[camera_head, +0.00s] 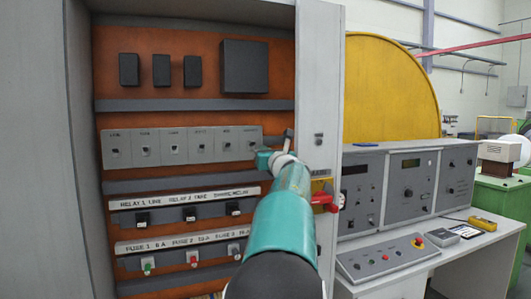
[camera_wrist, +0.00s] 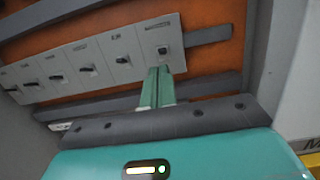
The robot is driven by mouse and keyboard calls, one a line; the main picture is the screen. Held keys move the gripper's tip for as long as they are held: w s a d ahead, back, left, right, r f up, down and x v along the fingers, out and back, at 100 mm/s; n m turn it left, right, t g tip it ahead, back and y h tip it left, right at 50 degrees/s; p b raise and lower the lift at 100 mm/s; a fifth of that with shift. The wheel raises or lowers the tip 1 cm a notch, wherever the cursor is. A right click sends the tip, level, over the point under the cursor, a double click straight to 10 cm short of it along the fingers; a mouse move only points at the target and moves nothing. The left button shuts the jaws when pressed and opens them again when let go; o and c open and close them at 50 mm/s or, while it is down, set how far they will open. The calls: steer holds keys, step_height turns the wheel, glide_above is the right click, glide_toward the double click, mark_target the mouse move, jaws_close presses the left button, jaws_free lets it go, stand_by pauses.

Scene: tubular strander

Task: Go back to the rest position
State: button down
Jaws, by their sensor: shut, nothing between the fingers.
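My gripper (camera_head: 264,160) is at the open electrical cabinet, near the lower right end of the row of grey switch modules (camera_head: 185,146). My teal arm reaches up to it from the bottom of the head view. In the wrist view my gripper (camera_wrist: 159,72) has its two green fingers together with nothing between them. The fingertips overlap the lower edge of the rightmost switch module (camera_wrist: 150,38) in the picture, below its dark toggle. I cannot tell whether they touch it.
The cabinet's grey right side panel (camera_head: 319,100) stands close beside my arm, with a red handle (camera_head: 326,201) near it. Below are a relay row (camera_head: 190,214) and a fuse row (camera_head: 192,259). A control console (camera_head: 400,190) and a yellow wheel guard (camera_head: 390,90) stand to the right.

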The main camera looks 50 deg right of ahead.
steer(key=shift+s+r, duration=0.1)
steer(key=shift+s, duration=0.1)
steer(key=shift+w, duration=0.15)
steer(key=s+a+f+m+g+y, duration=0.15)
steer(key=a+f+m, duration=0.25)
steer(key=a+m, duration=0.4)
steer(key=a+f+m+g, duration=0.25)
steer(key=a+m, duration=0.35)
steer(key=a, duration=0.4)
steer(key=s+a+f+m+g, duration=0.1)
steer(key=a+f+m, duration=0.4)
steer(key=a+m, duration=0.25)
steer(key=s+a+f+m+g+y, duration=0.2)
steer(key=s+a+f, duration=0.4)
steer(key=a, duration=0.4)
steer(key=s+a+f+m+g+y, duration=0.2)
steer(key=s+a+f+m+y, duration=0.1)
steer(key=s+a+f, duration=0.3)
steer(key=s+a+f+m+g+y, duration=0.2)
steer(key=s+a+f, duration=0.5)
steer(key=a, duration=0.6)
step_height(320, 180, down, 2)
steer(key=shift+a+f+m+g+y, duration=0.1)
steer(key=shift+a+m+g+y, duration=0.25)
steer(key=shift+m+y, duration=0.35)
steer(key=shift+s, duration=0.15)
